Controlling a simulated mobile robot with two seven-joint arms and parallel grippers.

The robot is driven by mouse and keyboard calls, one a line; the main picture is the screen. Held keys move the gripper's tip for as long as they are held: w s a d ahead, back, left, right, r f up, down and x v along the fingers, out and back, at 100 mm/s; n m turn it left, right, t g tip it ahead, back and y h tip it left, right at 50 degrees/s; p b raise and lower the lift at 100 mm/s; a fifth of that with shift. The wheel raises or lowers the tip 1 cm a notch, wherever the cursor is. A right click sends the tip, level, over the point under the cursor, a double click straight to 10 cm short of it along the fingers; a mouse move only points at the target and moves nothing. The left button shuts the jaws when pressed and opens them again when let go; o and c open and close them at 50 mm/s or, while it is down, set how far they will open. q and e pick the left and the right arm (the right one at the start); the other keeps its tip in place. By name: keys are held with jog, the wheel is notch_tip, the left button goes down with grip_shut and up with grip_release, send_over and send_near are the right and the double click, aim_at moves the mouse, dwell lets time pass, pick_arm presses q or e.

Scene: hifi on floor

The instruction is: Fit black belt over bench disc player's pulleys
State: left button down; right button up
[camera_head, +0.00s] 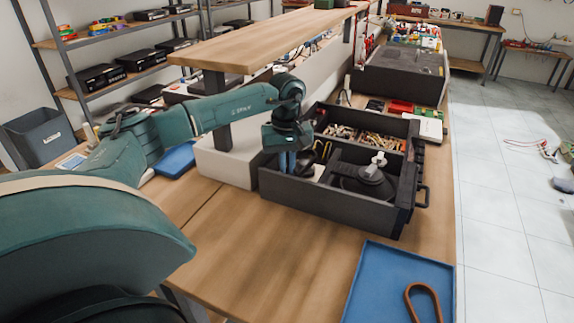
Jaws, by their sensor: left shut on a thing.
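The disc player appears to be the open dark grey case (326,207) on the wooden bench. In its near right part is a round black piece (364,182) with a pale knob on top. My left gripper (287,166) points down over the case's near left part, shut. A thin black loop (322,150), which looks like the black belt, shows just right of its fingers. What lies between the fingertips is too small to see clearly. The pulleys cannot be made out. My right gripper is not in view.
A blue tray (370,290) with a brown loop (423,303) is at the bench's front right. The case's far part holds many small parts. A white block (222,163) stands left of the case, under a raised wooden shelf (265,40).

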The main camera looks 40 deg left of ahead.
pick_arm(q)
jog(key=shift+f+b, duration=0.35)
jog(key=shift+f, duration=0.15)
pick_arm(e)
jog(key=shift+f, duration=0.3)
pick_arm(q)
jog(key=c, duration=1.5)
grip_release()
notch_tip(320, 180, up, 13)
jog(key=shift+r, duration=0.15)
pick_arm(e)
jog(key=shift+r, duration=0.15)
